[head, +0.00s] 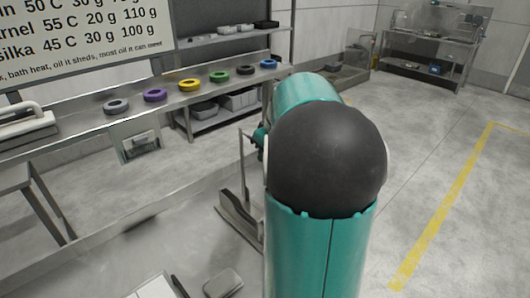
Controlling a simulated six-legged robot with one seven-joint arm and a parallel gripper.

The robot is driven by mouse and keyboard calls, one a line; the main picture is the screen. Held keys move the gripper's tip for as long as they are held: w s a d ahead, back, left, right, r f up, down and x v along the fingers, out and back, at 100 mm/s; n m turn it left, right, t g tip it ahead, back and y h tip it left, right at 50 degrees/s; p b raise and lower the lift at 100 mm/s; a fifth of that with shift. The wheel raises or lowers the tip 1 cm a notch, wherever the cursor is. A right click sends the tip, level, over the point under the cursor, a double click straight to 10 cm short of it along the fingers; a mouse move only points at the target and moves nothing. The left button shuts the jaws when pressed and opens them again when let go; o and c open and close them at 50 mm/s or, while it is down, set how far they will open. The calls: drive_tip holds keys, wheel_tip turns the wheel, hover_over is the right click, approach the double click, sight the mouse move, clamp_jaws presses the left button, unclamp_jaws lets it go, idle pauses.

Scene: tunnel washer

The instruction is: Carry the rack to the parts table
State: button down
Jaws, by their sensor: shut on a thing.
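My teal arm with its black joint fills the middle of the head view and hides most of my gripper (259,137). Only a small dark and teal part of the gripper shows at the arm's left side. A grey metal rack (240,212), with a thin upright and a low channel-like base, shows just left of the arm. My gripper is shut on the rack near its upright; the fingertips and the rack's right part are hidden. A metal table (415,72) stands far off at the back right; I cannot tell if it is the parts table.
A long steel ledge (70,139) at left carries several coloured rings. Shelves (215,112) with grey bins stand behind it. A grey block (222,283) lies on the near surface at the bottom. The floor (420,150) at right is clear, with a yellow line (445,205).

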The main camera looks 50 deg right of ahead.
drive_tip(key=shift+f, duration=0.1)
drive_tip(key=c, duration=1.5)
unclamp_jaws()
drive_tip(key=shift+c, duration=0.2)
drive_tip(key=shift+o, duration=0.4)
drive_tip(key=shift+f, duration=0.2)
drive_tip(key=v, duration=1.4)
drive_tip(key=w+a, duration=0.2)
drive_tip(key=a, duration=1)
drive_tip(key=s+a+f, duration=0.3)
drive_tip(key=a, duration=0.5)
drive_tip(key=s+a+f, duration=0.3)
drive_tip(key=a+f, duration=0.1)
drive_tip(key=a, duration=0.5)
drive_tip(key=s+a+f+n+t, duration=0.1)
drive_tip(key=s+a+f, duration=0.2)
drive_tip(key=a, duration=0.5)
drive_tip(key=shift+a+f, duration=0.2)
drive_tip(key=shift+a, duration=0.15)
